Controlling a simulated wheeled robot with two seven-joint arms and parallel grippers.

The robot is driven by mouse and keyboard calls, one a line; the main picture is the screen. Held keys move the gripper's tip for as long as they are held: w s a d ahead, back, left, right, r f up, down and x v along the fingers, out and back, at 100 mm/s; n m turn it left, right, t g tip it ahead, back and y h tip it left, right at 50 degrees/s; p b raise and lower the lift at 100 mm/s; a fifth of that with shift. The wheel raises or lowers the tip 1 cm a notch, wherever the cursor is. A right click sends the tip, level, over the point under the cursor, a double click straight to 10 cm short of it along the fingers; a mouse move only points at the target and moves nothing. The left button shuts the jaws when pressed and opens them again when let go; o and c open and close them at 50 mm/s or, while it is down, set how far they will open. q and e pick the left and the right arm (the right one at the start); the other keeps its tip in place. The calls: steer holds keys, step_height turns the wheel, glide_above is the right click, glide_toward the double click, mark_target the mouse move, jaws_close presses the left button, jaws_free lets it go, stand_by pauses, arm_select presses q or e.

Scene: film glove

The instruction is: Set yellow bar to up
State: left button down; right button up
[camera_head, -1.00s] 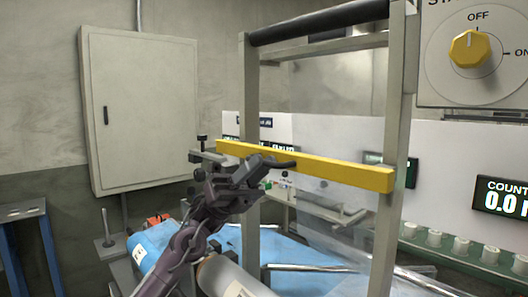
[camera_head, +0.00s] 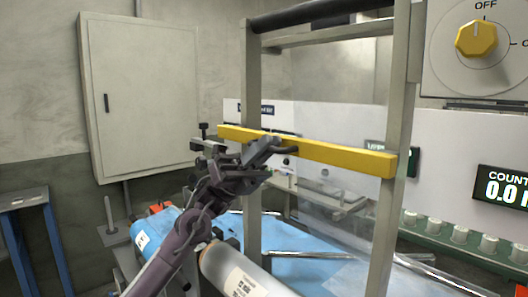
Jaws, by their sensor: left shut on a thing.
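The yellow bar (camera_head: 345,156) is a long straight strip lying across the upright grey metal frame (camera_head: 393,120) at mid height. It slopes slightly down to the right in the picture, with its left end past the left post. My left gripper (camera_head: 277,146) reaches up from below and is shut on the bar, left of its middle. The fingers hide part of the bar. My right gripper does not show.
A roll with a label (camera_head: 240,272) and blue sheeting (camera_head: 160,235) lie below the bar. A yellow dial (camera_head: 476,38) near OFF is at the upper right. A counter display (camera_head: 505,188) and a grey wall cabinet (camera_head: 140,95) flank the frame.

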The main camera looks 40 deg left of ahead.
arm_select(q)
step_height(320, 180, up, 10)
steer(key=shift+f+p, duration=0.2)
steer(key=shift+p, duration=0.6)
steer(key=shift+s+a+r, duration=0.1)
steer(key=shift+a+r, duration=0.1)
steer(key=c, duration=1.8)
jaws_free()
steer(key=shift+d, duration=0.1)
steer(key=shift+o, duration=0.2)
steer(key=shift+d, duration=0.1)
